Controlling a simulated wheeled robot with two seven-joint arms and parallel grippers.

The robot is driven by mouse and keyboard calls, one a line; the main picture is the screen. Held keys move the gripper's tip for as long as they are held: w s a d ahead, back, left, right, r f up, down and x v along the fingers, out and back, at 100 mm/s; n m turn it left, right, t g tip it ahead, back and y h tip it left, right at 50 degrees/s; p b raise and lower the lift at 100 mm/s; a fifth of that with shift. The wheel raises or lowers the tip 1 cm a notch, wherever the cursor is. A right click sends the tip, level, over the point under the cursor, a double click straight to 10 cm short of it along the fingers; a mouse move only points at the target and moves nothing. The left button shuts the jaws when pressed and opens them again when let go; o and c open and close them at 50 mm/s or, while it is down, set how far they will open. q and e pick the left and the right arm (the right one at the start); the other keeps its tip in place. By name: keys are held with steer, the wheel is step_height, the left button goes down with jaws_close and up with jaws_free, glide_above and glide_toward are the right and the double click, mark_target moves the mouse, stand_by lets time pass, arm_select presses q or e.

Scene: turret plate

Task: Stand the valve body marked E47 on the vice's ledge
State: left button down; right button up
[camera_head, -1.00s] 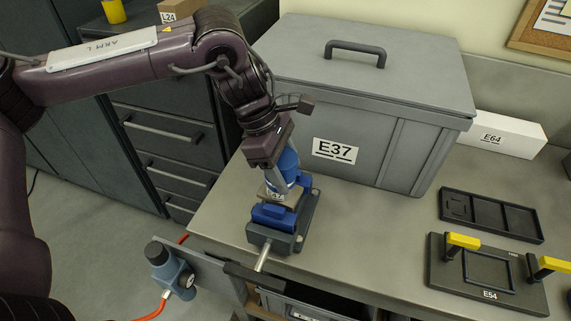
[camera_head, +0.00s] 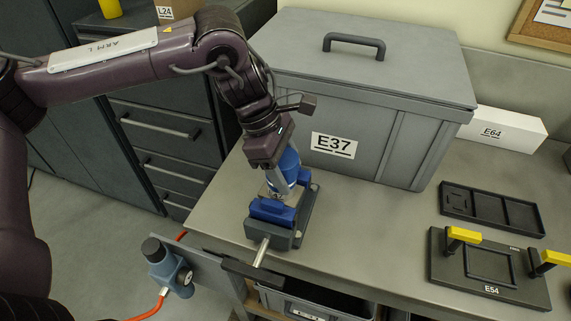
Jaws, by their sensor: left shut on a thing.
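The blue valve body (camera_head: 288,166) is in my left gripper (camera_head: 276,178), which is shut on it above the vice. Its marking is not readable here. The vice (camera_head: 283,212) has blue jaws and a grey base and stands near the left front edge of the bench. The valve body is over the back part of the vice; the gripper hides part of it, and I cannot tell whether it touches the ledge. My right gripper is not in view.
A large grey lidded box marked E37 (camera_head: 403,136) stands close behind the vice. A black fixture marked E54 (camera_head: 433,264) with yellow clamps, a black tray (camera_head: 522,231) and a white box marked E64 (camera_head: 509,133) are to the right. The bench middle (camera_head: 370,226) is clear.

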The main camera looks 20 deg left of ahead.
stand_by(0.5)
arm_select(q)
steer(key=shift+f, duration=0.15)
steer(key=shift+f+b, duration=0.2)
steer(key=shift+b, duration=0.15)
steer(key=shift+f, duration=0.3)
stand_by(0.8)
steer(key=c, duration=0.5)
jaws_free()
steer(key=shift+o, duration=0.4)
